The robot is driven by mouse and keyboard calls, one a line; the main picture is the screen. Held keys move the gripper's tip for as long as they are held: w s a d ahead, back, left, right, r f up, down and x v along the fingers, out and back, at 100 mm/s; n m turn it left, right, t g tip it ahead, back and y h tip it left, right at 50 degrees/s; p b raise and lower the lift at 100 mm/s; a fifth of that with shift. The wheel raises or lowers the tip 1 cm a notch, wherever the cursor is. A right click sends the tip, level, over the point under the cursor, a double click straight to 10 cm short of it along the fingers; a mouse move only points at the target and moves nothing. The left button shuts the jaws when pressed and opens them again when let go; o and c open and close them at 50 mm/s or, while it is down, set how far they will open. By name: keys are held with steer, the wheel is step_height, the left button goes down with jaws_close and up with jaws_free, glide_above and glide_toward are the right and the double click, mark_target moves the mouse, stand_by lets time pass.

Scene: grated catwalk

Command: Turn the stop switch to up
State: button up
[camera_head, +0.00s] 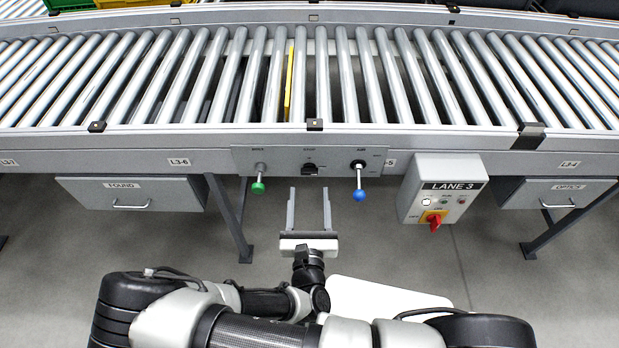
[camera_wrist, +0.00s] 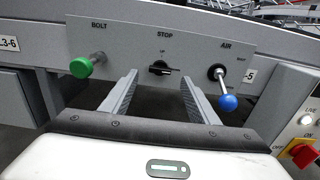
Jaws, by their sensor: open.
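The stop switch (camera_head: 309,169) is a small black rotary knob in the middle of a grey panel (camera_head: 280,158) on the conveyor's front. In the wrist view the knob (camera_wrist: 162,69) sits under the label STOP, with a small mark reading UP just above it; its handle appears to lie roughly sideways. My gripper (camera_head: 309,192) is open and empty, in front of and a little below the panel. In the wrist view its two fingers (camera_wrist: 157,88) point at the panel, one on each side of the knob, apart from it.
A green-knobbed BOLT lever (camera_wrist: 82,67) is left of the switch, and a blue-ended AIR lever (camera_head: 359,193) right. A LANE 3 box (camera_head: 444,170) with a red switch (camera_head: 434,223) stands further right. Drawers FOUND (camera_head: 132,205) and OPTICS (camera_head: 560,202) hang below the roller conveyor (camera_head: 140,75).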

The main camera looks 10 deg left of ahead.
mark_target(310, 173)
steer(key=b+x, duration=0.1)
steer(key=x, duration=0.5)
steer(key=shift+w, duration=0.4)
steer(key=c, duration=1.1)
